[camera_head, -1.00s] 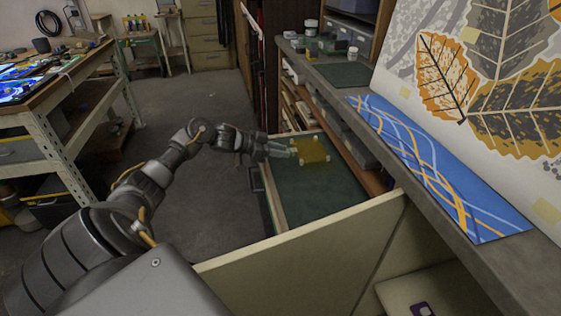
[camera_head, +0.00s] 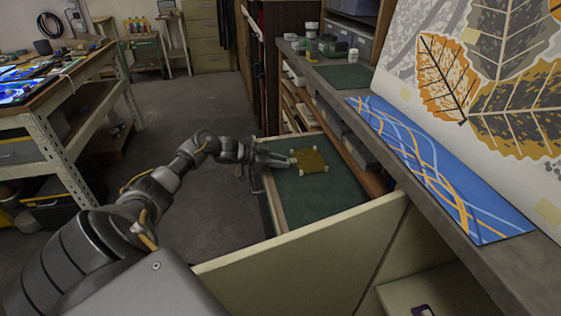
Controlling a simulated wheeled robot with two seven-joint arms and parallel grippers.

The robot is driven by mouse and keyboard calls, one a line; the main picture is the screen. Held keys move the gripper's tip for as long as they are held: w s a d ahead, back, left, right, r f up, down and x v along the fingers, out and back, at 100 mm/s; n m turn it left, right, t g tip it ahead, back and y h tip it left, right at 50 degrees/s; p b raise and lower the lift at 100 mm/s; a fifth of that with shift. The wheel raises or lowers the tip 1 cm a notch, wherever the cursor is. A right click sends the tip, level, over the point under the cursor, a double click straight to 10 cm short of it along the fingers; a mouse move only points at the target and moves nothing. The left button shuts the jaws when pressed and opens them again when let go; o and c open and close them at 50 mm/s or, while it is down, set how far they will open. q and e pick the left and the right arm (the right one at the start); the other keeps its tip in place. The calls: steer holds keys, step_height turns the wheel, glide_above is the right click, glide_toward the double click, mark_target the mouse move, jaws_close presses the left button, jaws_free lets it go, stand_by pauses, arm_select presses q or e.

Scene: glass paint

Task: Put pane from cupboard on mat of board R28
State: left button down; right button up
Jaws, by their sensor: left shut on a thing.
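An amber, see-through pane (camera_head: 311,161) with pale corner pieces is over the green-lined open drawer (camera_head: 305,200) below the counter. My left gripper (camera_head: 290,162) reaches in from the left and is shut on the pane's left edge. I cannot tell whether the pane touches the drawer's lining. A dark green mat (camera_head: 345,76) lies bare on the counter. No board label R28 is readable. My right gripper is not in view.
The grey counter (camera_head: 410,135) also bears a blue patterned sheet (camera_head: 435,165), small jars (camera_head: 312,30) and a leaf-pattern panel (camera_head: 490,80). A cream drawer front (camera_head: 310,255) stands close by. A workbench (camera_head: 60,90) stands at left; the floor between is clear.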

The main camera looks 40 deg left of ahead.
arm_select(q)
steer(key=c, duration=1.3)
jaws_free()
steer(key=shift+o, duration=0.5)
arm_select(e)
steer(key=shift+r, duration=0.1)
arm_select(q)
steer(key=shift+r, duration=0.1)
steer(key=v, duration=1.2)
steer(key=shift+p, duration=0.3)
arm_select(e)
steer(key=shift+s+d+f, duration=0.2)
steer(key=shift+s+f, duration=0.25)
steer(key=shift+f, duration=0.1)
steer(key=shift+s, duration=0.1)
